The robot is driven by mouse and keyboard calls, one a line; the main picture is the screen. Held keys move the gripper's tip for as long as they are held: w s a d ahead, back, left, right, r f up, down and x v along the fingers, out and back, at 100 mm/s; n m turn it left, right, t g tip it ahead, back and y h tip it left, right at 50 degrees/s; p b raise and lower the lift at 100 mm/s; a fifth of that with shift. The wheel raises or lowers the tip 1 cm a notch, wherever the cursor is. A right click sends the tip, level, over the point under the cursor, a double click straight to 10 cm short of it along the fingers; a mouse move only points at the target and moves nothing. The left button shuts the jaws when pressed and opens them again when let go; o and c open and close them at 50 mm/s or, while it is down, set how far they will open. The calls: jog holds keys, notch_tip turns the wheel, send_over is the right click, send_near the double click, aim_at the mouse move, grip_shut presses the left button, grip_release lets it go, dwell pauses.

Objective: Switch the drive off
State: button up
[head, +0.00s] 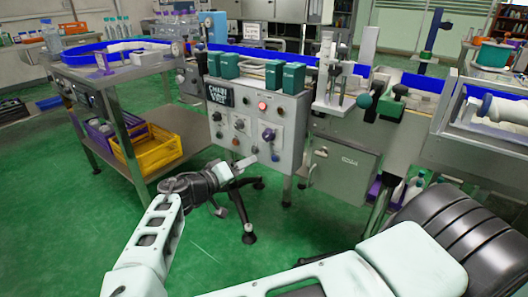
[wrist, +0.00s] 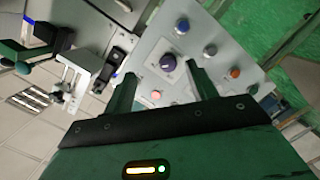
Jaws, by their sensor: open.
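A grey control box (head: 222,137) stands on legs in the middle of the head view. Its front carries several knobs and buttons, including a lit red button (head: 262,106) and a dark purple rotary knob (head: 268,134). I cannot read which control is labelled for the drive. My gripper (head: 272,155) is in front of the box's lower right part. In the wrist view my gripper (wrist: 163,82) is open and empty, with its fingers spread towards the panel. The purple knob (wrist: 168,62) shows between and beyond the fingertips, apparently untouched.
Green connector blocks (head: 273,73) sit on top of the box. A steel table (head: 115,78) with a yellow crate (head: 152,149) below stands left. A blue-edged conveyor runs behind, and a grey cabinet (head: 340,170) stands right of the box.

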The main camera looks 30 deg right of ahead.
jog(key=w+a+t, duration=0.2)
jog(key=a, duration=0.1)
jog(key=h+b, duration=0.1)
send_near(266, 138)
jog(key=shift+t, duration=0.3)
jog(key=x, duration=0.8)
jog(key=shift+d, duration=0.4)
jog(key=shift+n, duration=0.3)
jog(key=c, duration=1)
